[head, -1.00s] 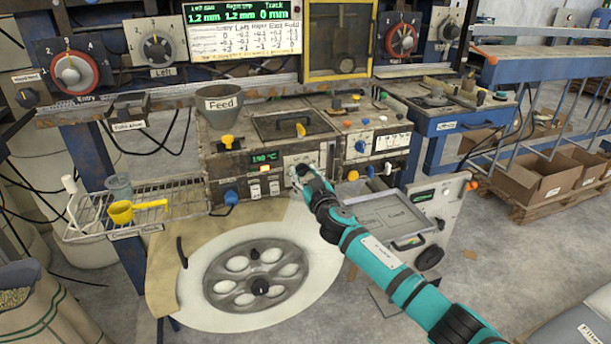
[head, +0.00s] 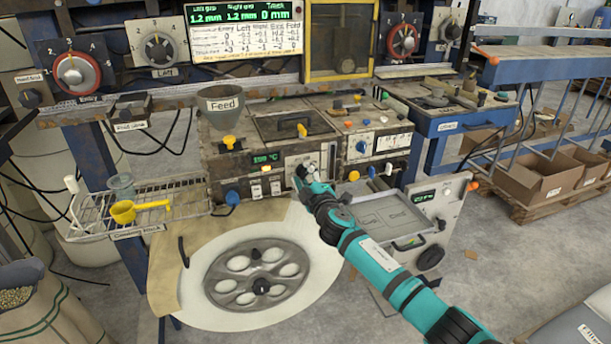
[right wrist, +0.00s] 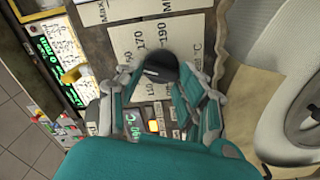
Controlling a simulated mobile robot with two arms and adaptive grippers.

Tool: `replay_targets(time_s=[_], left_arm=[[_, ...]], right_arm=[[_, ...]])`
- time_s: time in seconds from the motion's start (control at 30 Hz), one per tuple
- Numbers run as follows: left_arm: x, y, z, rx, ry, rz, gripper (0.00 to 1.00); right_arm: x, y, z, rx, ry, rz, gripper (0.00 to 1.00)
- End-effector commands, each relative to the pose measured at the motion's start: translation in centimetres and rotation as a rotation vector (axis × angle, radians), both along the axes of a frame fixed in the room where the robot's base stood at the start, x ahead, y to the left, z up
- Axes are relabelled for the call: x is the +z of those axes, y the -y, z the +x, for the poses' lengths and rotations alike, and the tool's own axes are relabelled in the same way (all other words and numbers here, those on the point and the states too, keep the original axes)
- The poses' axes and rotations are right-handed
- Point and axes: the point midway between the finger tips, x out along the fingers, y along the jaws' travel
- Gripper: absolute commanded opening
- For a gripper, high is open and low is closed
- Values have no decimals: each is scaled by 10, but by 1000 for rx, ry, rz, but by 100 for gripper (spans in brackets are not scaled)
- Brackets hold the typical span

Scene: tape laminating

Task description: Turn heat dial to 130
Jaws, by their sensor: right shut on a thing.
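The dial's pointer cannot be made out. My left gripper is not in view.
A grey Feed hopper (head: 222,107) stands above the panel at left. A wire rack (head: 165,205) with a yellow scoop (head: 140,209) is to the left. A large reel (head: 260,277) lies below the panel. A blue knob (head: 232,197) sits low on the panel.

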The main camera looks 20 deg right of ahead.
Motion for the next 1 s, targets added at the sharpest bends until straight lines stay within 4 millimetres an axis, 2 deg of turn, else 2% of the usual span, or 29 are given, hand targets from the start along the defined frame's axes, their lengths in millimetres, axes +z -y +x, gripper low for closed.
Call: replay_targets(time_s=[0.6,1.0], left_arm=[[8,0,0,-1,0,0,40],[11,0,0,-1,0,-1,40]], right_arm=[[-4,-1,0,1,16,-556,5],[-5,0,0,1,23,-745,5]])
